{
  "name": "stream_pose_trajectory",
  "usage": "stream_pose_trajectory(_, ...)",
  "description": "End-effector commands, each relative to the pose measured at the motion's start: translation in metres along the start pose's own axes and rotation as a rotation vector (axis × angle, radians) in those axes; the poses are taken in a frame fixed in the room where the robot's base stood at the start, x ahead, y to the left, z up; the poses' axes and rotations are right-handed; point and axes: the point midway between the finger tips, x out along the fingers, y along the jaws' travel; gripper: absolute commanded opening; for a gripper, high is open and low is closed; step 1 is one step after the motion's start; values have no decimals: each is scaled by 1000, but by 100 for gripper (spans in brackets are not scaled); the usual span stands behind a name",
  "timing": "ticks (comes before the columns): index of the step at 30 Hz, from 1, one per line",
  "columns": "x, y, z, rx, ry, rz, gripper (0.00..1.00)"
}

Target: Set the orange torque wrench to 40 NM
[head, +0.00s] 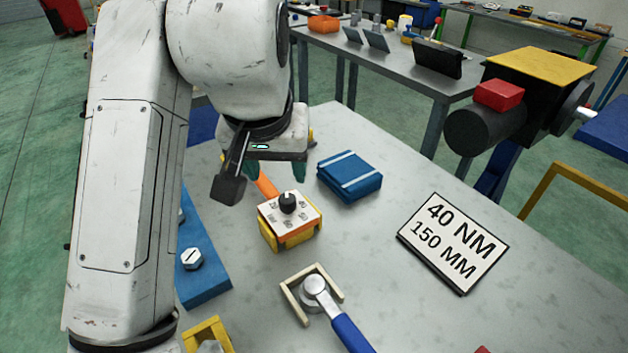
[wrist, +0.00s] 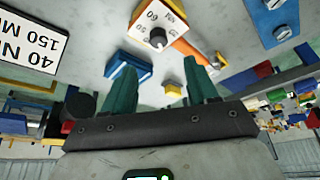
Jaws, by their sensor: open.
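The orange torque wrench has a white dial plate with a black knob (head: 287,202) and an orange handle (head: 266,186) that runs back under my gripper. Its dial sits on a yellow block on the grey table. In the wrist view the knob (wrist: 157,38) and the orange handle (wrist: 190,47) show at the top, with a "60" readable on the plate. Which number the knob points to I cannot tell. My gripper (head: 262,170) is open and empty, above and behind the dial; its two teal fingers (wrist: 160,70) are apart and clear of the knob.
A sign (head: 452,243) reading "40 NM 150 MM" lies at the right. A blue folded cloth-like item (head: 349,176) lies beside the dial. A blue-handled tool (head: 349,332) rests in a wooden frame in front. A blue plate with bolts (head: 205,285) is at the left.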

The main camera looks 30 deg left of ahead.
Motion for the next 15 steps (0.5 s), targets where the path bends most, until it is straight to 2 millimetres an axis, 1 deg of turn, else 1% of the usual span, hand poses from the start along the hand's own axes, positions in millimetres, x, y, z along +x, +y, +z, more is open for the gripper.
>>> stream_pose_trajectory(5,14,0,1,-1,-2,0,58)
stream_pose_trajectory(15,74,0,1,-2,-4,1,58)
